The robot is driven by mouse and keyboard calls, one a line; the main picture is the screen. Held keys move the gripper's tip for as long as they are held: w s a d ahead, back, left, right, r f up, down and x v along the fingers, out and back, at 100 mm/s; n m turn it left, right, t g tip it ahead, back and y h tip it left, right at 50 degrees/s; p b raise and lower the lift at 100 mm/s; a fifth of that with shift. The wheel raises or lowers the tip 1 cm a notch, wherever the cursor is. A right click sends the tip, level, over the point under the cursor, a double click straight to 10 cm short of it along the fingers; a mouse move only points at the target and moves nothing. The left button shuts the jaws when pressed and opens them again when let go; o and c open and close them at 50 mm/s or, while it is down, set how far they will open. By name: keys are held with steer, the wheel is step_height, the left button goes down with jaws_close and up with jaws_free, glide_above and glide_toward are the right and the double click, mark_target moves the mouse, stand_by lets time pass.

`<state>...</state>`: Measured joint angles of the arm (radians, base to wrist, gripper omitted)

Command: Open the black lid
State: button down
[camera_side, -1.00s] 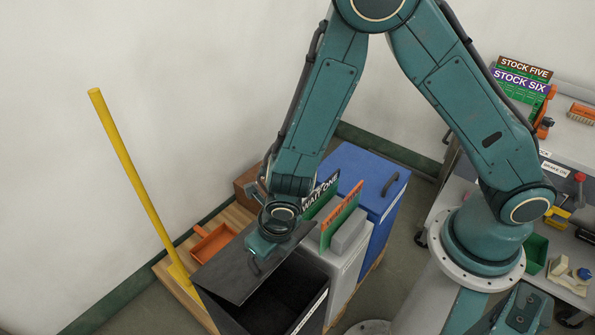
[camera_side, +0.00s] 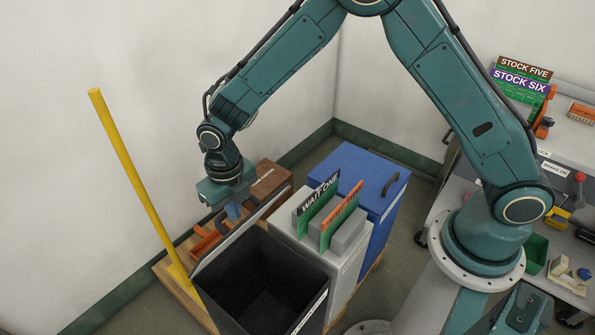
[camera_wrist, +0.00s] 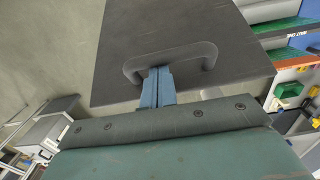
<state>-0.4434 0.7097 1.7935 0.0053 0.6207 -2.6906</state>
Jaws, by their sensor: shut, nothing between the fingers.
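The black lid (camera_side: 236,235) stands tilted up at the back edge of the black bin (camera_side: 262,285), whose dark inside shows open in the side view. In the wrist view the lid's flat face (camera_wrist: 180,35) fills the upper middle, with its curved handle (camera_wrist: 203,55) across it. My gripper (camera_side: 233,212) is at the lid's upper part in the side view. In the wrist view its blue fingers (camera_wrist: 157,80) are shut together with nothing between them. The fingertips are at the handle, overlapping its bar near the left end. I cannot tell whether they touch it.
A grey bin (camera_side: 333,255) with upright signs stands right of the black bin, and a blue bin (camera_side: 362,180) is beyond it. A yellow post (camera_side: 140,180) rises at left. A brown box (camera_side: 270,183) and an orange item (camera_side: 205,242) sit behind the lid.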

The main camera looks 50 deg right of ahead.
steer(key=w+r+g, duration=0.2)
steer(key=w+g, duration=0.1)
steer(key=w, duration=0.8)
steer(key=shift+w+r, duration=0.15)
steer(key=shift+w, duration=0.35)
stand_by(0.4)
steer(key=shift+s, duration=0.25)
stand_by(0.3)
